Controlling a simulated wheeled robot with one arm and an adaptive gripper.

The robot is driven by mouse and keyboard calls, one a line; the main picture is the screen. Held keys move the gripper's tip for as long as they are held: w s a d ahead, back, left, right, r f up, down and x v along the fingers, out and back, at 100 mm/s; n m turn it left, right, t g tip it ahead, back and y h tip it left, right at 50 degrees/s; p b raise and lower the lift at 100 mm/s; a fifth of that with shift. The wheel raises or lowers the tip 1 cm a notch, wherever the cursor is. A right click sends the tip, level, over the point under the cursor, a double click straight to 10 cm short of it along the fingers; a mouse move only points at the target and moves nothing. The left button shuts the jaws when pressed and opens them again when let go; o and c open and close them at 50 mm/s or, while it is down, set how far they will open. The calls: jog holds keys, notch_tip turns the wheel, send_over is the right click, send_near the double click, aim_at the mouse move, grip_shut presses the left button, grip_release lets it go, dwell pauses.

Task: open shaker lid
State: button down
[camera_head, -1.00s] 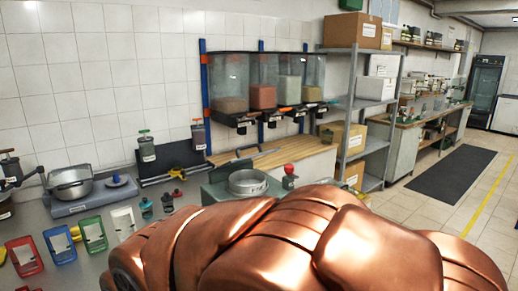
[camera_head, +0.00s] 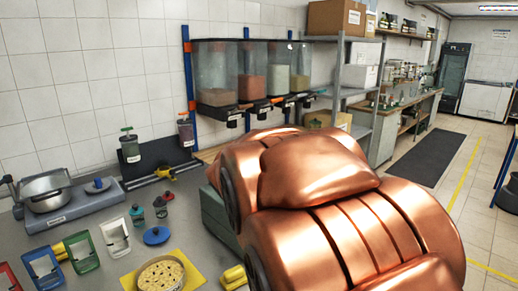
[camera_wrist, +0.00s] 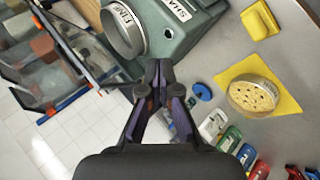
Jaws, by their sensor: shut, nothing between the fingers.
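The shaker is a green box (camera_wrist: 185,42) with a partly visible label, at the top of the wrist view. A metal ring marked FINE (camera_wrist: 124,32) sits at its left. I cannot tell which part is its lid or whether it is open. My gripper (camera_wrist: 158,64) is shut and empty, its tips over the shaker's lower edge; I cannot tell whether they touch it. In the head view my copper arm hides most of the shaker; only its left side (camera_head: 217,214) shows.
A round perforated sieve (camera_head: 161,275) lies on a yellow mat (camera_head: 190,280). A blue disc (camera_head: 157,236) and coloured scoop-like holders (camera_head: 114,238) lie left on the bench. A scale with a pot (camera_head: 72,208) stands farther left. Hoppers (camera_head: 258,70) hang on the wall behind.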

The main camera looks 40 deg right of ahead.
jog(key=w+d+r+n+t, duration=0.4)
jog(key=w+d+r+n, duration=0.1)
jog(key=d+r+n, duration=0.35)
jog(key=w+d+r+n+t, duration=0.4)
jog(key=w+d+r+n, duration=0.1)
jog(key=d+r+n, duration=0.3)
jog(key=s+f+n+y, duration=0.4)
jog(key=f+n+y, duration=0.35)
jog(key=n, duration=0.55)
jog(key=shift+h, duration=0.45)
jog(key=p+x, duration=0.1)
jog(key=x, duration=0.2)
jog(key=p+x, duration=0.1)
jog(key=x, duration=0.2)
jog(key=f+p+x, duration=0.1)
jog(key=x, duration=0.2)
jog(key=shift+w+d+f, duration=0.1)
jog(key=shift+w+d, duration=0.1)
jog(key=shift+d, duration=0.25)
jog(key=shift+d+r, duration=0.1)
jog(key=shift+r, duration=0.1)
